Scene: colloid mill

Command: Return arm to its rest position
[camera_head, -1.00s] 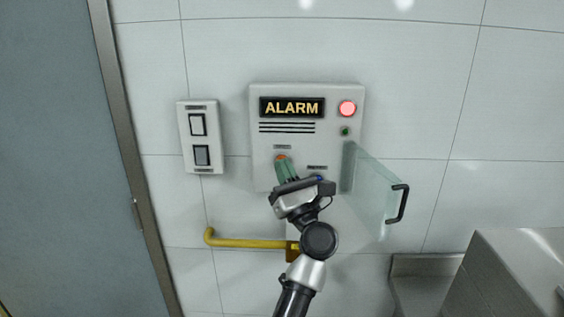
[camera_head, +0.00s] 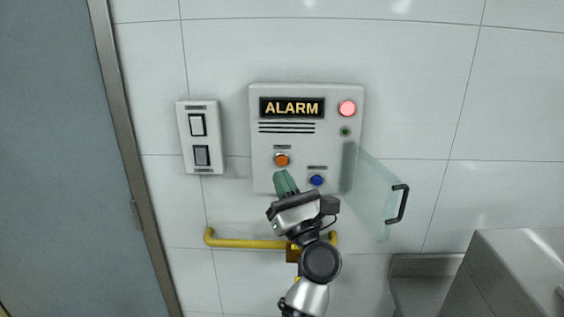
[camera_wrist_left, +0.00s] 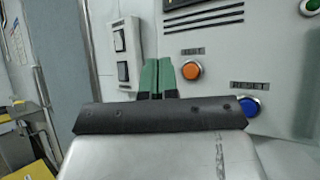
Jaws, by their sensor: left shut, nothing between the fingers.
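My left gripper (camera_head: 284,183) is in front of the lower part of the alarm panel (camera_head: 304,145), its green fingers together and empty. In the head view the fingertips show just below the orange button (camera_head: 281,160) and left of the blue button (camera_head: 317,181). In the left wrist view the closed fingers (camera_wrist_left: 157,76) show left of the orange button (camera_wrist_left: 191,70), with the blue button (camera_wrist_left: 249,107) further right. The red lamp (camera_head: 347,108) on the panel looks lit. My right gripper is not in view.
A clear hinged cover (camera_head: 372,195) with a black handle (camera_head: 397,204) stands open at the panel's right. A switch plate (camera_head: 201,138) is to the left. A yellow rail (camera_head: 245,242) runs below. A grey door (camera_head: 55,170) is far left, a metal unit (camera_head: 510,270) lower right.

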